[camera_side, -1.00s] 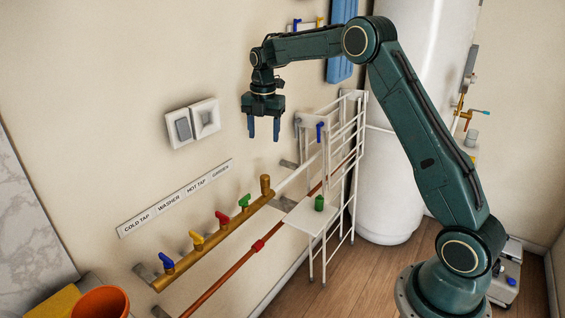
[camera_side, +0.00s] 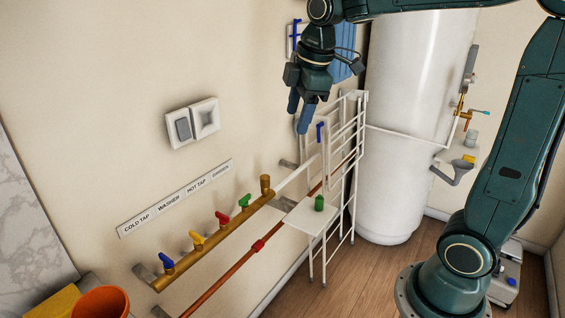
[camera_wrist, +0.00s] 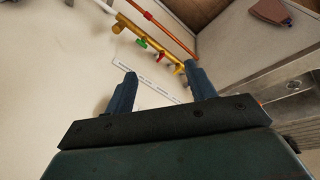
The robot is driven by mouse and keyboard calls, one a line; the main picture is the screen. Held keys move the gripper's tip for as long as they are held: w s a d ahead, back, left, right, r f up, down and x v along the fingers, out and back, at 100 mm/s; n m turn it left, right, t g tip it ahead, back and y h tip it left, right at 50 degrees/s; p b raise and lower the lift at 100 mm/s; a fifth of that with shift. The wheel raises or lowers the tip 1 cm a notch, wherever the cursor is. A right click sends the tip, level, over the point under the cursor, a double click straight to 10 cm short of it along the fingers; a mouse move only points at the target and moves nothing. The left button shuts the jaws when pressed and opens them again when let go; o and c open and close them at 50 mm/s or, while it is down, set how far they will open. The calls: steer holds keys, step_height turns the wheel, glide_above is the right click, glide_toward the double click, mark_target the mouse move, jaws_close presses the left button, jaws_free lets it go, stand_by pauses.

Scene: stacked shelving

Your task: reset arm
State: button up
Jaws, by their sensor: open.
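My gripper (camera_side: 300,112) is open and empty, with its two blue fingers pointing down. In the side view it hangs in front of the wall, just above and left of the top of the white wire rack (camera_side: 345,150). Its fingers overlap the rack's upper left part in the picture; I cannot tell the exact gap. In the wrist view the gripper's fingers (camera_wrist: 161,88) stand apart with nothing between them but the wall and part of the label strip (camera_wrist: 140,77).
A brass pipe (camera_side: 215,240) with coloured taps runs along the wall above a red pipe (camera_side: 258,245). A green cup (camera_side: 319,203) stands on the rack's low shelf (camera_side: 300,217). A white tank (camera_side: 400,150) stands behind the rack. An orange bucket (camera_side: 100,302) is at bottom left.

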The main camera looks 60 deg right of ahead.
steer(key=s+a+f+m+t, duration=0.1)
steer(key=s+a+f+m, duration=0.1)
steer(key=s+m, duration=0.3)
steer(key=s+a+f+m+t, duration=0.1)
steer(key=s+m, duration=0.4)
steer(key=s, duration=0.8)
steer(key=shift+a+f, duration=0.6)
steer(key=shift+a, duration=0.3)
